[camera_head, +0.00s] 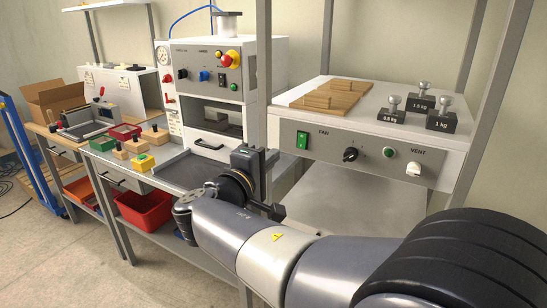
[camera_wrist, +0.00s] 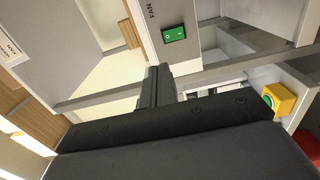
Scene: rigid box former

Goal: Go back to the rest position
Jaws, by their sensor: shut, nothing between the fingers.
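My gripper (camera_wrist: 158,70) is shut and empty. In the wrist view its two dark fingers lie together, pointing up toward the panel with the green FAN switch (camera_wrist: 174,33). In the head view my arm reaches in from the lower right, and the dark gripper end is in front of the grey frame post (camera_head: 264,60), between the box former (camera_head: 228,68) and the fan unit (camera_head: 373,160). The fingertips are hard to make out there. I cannot tell whether the gripper touches the post.
Wooden pieces (camera_head: 330,96) and several labelled weights (camera_head: 441,117) sit on the fan unit. A yellow button box (camera_head: 140,163), wooden-based tools (camera_head: 155,136) and a red bin (camera_head: 146,208) are at the left bench. The floor (camera_head: 60,255) at the lower left is clear.

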